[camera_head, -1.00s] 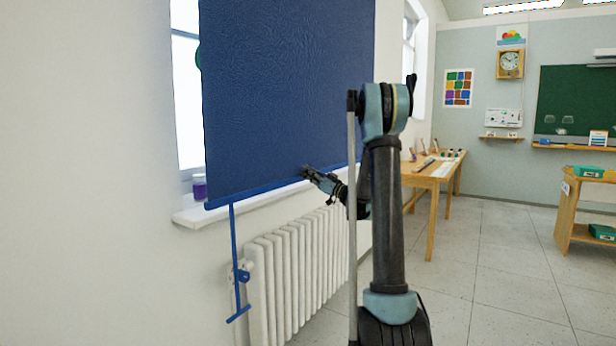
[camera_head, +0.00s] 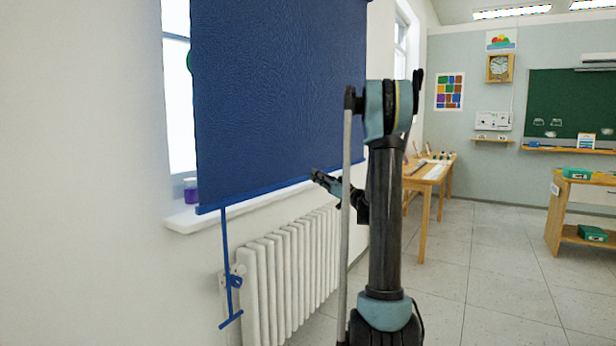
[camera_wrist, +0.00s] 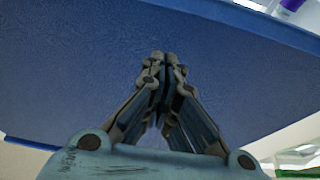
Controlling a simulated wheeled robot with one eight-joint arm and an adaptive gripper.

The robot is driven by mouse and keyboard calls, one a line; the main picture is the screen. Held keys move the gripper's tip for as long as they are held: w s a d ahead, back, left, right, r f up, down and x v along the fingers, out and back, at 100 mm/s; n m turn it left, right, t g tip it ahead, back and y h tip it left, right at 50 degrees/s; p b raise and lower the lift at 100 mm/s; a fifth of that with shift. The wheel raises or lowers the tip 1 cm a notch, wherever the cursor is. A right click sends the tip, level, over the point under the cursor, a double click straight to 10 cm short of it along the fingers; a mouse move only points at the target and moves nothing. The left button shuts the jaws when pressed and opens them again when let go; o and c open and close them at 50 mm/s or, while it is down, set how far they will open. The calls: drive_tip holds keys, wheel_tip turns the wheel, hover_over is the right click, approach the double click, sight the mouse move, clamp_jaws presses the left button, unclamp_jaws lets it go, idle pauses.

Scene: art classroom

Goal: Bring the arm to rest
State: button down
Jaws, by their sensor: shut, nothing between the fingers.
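My gripper (camera_head: 317,176) is in front of the lower part of the blue roller blind (camera_head: 275,90) in the head view, near its bottom bar. In the wrist view my gripper (camera_wrist: 164,58) has its fingertips together and holds nothing. The blind (camera_wrist: 70,65) fills most of the wrist view behind the fingers. I cannot tell whether the fingertips touch the blind; a gap seems likely but its size is unclear. My arm stands upright at the middle right of the head view, with its forearm reaching left towards the blind.
A white radiator (camera_head: 285,265) stands under the white windowsill (camera_head: 190,222). A blue pull cord with a crossbar (camera_head: 231,318) hangs from the blind beside it. A purple jar (camera_head: 191,190) is on the sill. A wooden table (camera_head: 432,175) and shelf unit (camera_head: 556,210) stand right; the floor between is clear.

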drive_tip(key=s+a+f+m+g+h, duration=0.1)
drive_tip(key=s+a+f+g+h, duration=0.25)
drive_tip(key=s, duration=0.55)
drive_tip(key=s+a+f+m+g+h, duration=0.2)
drive_tip(key=s+f, duration=0.2)
drive_tip(key=s, duration=0.4)
drive_tip(key=s+a+f+m+g+h, duration=0.1)
drive_tip(key=s+a+f+g+h, duration=0.2)
drive_tip(key=s, duration=0.6)
drive_tip(key=s+d+f+m+h, duration=0.2)
drive_tip(key=s+d+f, duration=0.3)
drive_tip(key=s, duration=0.3)
drive_tip(key=s+d+f+m+g+h, duration=0.1)
drive_tip(key=s+d+f+m+h, duration=0.1)
drive_tip(key=s+d+f+h, duration=0.2)
drive_tip(key=s+d+f+m+g+h, duration=0.1)
drive_tip(key=s+d+f+m+h, duration=0.1)
drive_tip(key=s+d+f, duration=0.4)
drive_tip(key=s+f+h, duration=0.1)
drive_tip(key=s, duration=0.4)
drive_tip(key=shift+s+f+m, duration=0.25)
drive_tip(key=shift+s+m, duration=0.05)
drive_tip(key=shift+s, duration=0.05)
drive_tip(key=shift+w+f, duration=0.2)
drive_tip(key=shift+w, duration=0.2)
